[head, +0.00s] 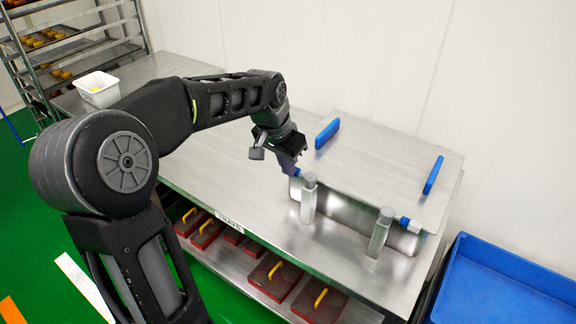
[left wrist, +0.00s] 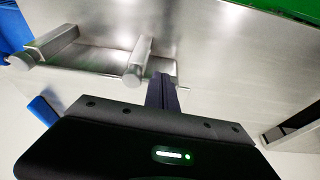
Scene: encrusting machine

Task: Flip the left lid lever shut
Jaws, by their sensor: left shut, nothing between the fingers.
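The metal machine (head: 350,222) lies on the steel table with a flat lid (head: 385,165) carrying two blue handles, left (head: 327,133) and right (head: 433,175). Two grey metal posts stand at its front, left (head: 309,198) and right (head: 380,233); they also show in the left wrist view (left wrist: 137,62). A small blue-tipped piece, apparently the left lid lever (head: 296,173), is at the front left corner, largely hidden by my gripper. A similar blue and white piece (head: 410,222) is at the right end. My left gripper (head: 289,169) is shut and empty, close against the left piece; contact is unclear.
A blue crate (head: 470,272) stands right of the table. Red boxes with yellow handles (head: 273,277) lie on the lower shelf. A white bin (head: 98,90) is at the table's far left, near a tray rack (head: 60,50). The table (head: 225,165) is clear left of the machine.

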